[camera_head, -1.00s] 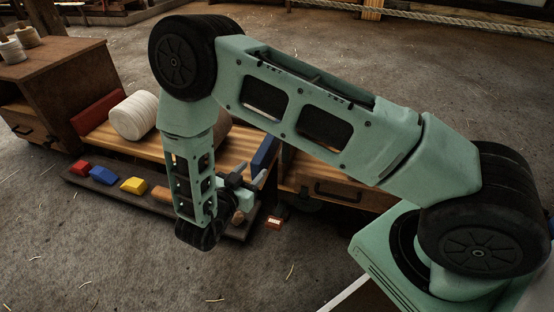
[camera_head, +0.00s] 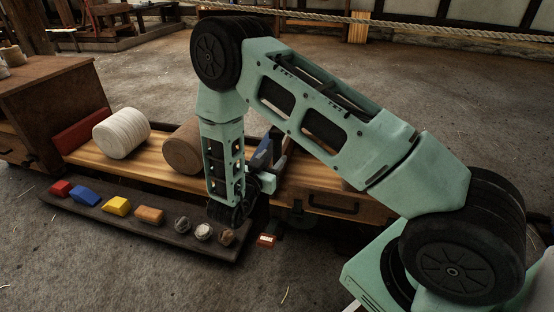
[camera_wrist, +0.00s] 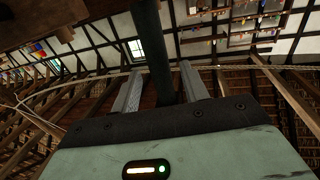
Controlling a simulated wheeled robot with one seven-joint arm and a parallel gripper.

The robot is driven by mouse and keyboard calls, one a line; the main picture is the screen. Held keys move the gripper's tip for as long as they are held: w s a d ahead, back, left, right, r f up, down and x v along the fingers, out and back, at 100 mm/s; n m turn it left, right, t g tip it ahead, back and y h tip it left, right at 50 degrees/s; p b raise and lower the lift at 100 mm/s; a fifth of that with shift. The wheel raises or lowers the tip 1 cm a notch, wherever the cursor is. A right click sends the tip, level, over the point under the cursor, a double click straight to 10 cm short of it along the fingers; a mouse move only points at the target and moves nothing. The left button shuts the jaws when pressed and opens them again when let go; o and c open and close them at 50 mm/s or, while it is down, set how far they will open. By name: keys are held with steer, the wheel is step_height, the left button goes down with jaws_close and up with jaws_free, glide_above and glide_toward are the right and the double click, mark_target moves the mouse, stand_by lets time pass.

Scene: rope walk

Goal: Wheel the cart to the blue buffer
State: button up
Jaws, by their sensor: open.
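A low wooden bench (camera_head: 150,168) carries a red upright board at its left end (camera_head: 85,130) and a blue upright board (camera_head: 263,153) farther right, partly behind my arm; this looks like the blue buffer. A white spool (camera_head: 121,133) and a brown spool (camera_head: 183,147) sit between the boards. I cannot tell which part is the cart. My gripper (camera_head: 268,174) is open, just in front of the blue board; I cannot tell if it touches anything. In the wrist view a dark post (camera_wrist: 153,50) stands between the open fingers (camera_wrist: 160,88).
A dark ledge (camera_head: 100,212) at the bench's front holds red, blue, yellow and orange blocks and several stone-like lumps. A small red box (camera_head: 266,240) lies nearby on the floor. A wooden cabinet (camera_head: 55,100) stands at left.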

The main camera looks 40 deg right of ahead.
mark_target(275, 155)
steer(key=shift+b+x, duration=0.5)
steer(key=shift+x, duration=1.35)
